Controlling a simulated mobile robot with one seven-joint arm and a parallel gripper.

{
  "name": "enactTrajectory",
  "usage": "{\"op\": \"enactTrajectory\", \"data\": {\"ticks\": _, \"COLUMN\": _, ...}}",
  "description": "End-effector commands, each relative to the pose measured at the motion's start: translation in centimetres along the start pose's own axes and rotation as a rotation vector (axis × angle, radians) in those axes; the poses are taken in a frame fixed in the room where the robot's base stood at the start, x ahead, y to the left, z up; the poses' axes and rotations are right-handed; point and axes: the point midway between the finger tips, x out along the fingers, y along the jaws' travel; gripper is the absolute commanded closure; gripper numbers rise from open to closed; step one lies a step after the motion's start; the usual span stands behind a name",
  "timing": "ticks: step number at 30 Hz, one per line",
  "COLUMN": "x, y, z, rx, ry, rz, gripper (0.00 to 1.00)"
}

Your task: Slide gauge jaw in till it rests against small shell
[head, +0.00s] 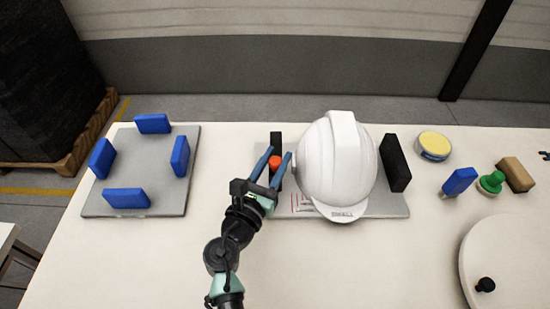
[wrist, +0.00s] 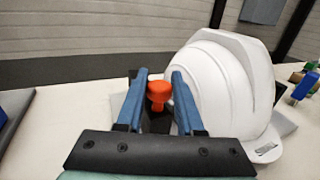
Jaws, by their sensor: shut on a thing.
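The small shell (head: 338,165) is a white helmet marked SMALL, sitting on a grey gauge plate (head: 392,207). It also fills the right of the wrist view (wrist: 225,85). The sliding gauge jaw (head: 276,140) is a black block left of the shell, with an orange-red knob (head: 275,161). In the head view a narrow gap shows between the jaw's far end and the shell; its near part is hidden by my gripper. My gripper (head: 273,156) has its blue fingers shut on the knob, seen between them in the wrist view (wrist: 158,92).
A black fixed jaw (head: 394,162) stands right of the shell. A grey plate (head: 140,185) with several blue blocks lies at the left. A yellow-topped tin (head: 433,145), blue block (head: 459,181), green-knobbed item (head: 491,182) and a round white disc (head: 510,260) are at the right.

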Motion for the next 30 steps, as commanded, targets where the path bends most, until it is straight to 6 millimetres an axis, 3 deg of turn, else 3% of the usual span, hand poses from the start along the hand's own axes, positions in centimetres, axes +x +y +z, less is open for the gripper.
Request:
{"op": "enactTrajectory", "data": {"ticks": 5, "x": 0.9, "y": -2.5, "z": 0.0, "rx": 0.0, "ry": 0.004, "rz": -0.01, "gripper": 1.0}}
{"op": "enactTrajectory", "data": {"ticks": 13, "x": 1.0, "y": -2.6, "z": -0.1, "rx": 0.0, "ry": 0.003, "rz": -0.005, "gripper": 1.0}}
{"op": "enactTrajectory", "data": {"ticks": 14, "x": 1.0, "y": -2.6, "z": -0.1, "rx": 0.0, "ry": 0.003, "rz": -0.005, "gripper": 0.58}}
{"op": "enactTrajectory", "data": {"ticks": 18, "x": 1.0, "y": -2.5, "z": -0.1, "rx": 0.0, "ry": 0.002, "rz": -0.005, "gripper": 0.35}}
{"op": "enactTrajectory", "data": {"ticks": 30, "x": 0.3, "y": -2.5, "z": -0.1, "rx": -0.001, "ry": 0.002, "rz": -0.004, "gripper": 0.35}}
